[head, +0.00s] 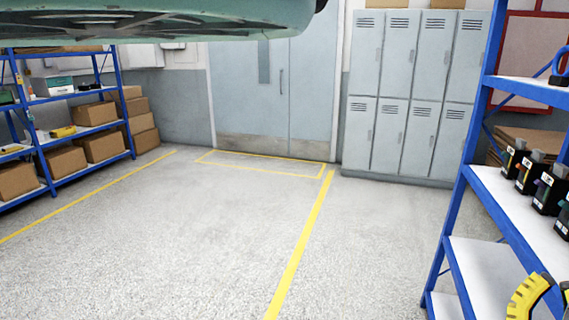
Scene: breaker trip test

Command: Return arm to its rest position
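My gripper is not in the head view, so I cannot see its fingers or whether it holds anything. No part that I can surely name as my arm shows either. A large pale green curved shape fills the top left edge, close to the camera. I cannot tell whether it is part of my own body.
Blue shelves with boxes (102,146) stand left. A closed grey double door (250,95) and grey lockers (410,100) are at the back. A near blue rack (463,200) with several black devices (549,192) stands right. The speckled floor (170,240) between is clear.

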